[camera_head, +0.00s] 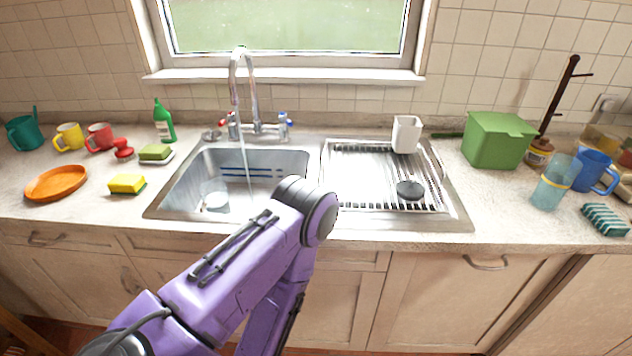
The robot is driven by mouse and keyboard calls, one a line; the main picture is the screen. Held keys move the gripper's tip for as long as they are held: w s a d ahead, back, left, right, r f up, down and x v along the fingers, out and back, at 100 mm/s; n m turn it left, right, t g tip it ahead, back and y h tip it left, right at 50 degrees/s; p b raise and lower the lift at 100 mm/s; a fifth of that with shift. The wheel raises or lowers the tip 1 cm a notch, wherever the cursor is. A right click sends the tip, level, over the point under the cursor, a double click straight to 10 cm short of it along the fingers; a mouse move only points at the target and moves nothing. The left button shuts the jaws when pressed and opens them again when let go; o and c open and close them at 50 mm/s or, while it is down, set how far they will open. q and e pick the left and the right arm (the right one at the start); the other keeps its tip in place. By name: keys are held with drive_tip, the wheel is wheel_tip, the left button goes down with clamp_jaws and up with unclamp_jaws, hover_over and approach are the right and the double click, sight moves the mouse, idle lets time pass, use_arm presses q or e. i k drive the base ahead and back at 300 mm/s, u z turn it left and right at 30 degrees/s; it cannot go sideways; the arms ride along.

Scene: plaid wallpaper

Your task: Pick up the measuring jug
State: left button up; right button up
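No thing is clearly marked as the measuring jug. A clear vessel (214,195) stands in the left part of the sink basin and may be it; its handle and markings are too small to tell. A teal vessel with a handle (23,133) stands at the far left of the counter, and a clear blue tumbler with a yellow band (555,183) stands at the right. My purple left arm reaches up from the lower left and bends in front of the sink, its far link pointing down. Neither gripper shows.
Water seems to run from the tap (240,75) into the sink (185,178). The drying rack (350,170) holds a white cup (406,134) and a dark round thing (410,190). A green box (497,139), blue mug (596,170), orange plate (56,184) and yellow sponge (127,184) stand around.

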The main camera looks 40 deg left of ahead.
sight(214, 204)
drive_tip(key=z, duration=0.8)
drive_tip(key=k, duration=0.95)
drive_tip(key=u, duration=0.95)
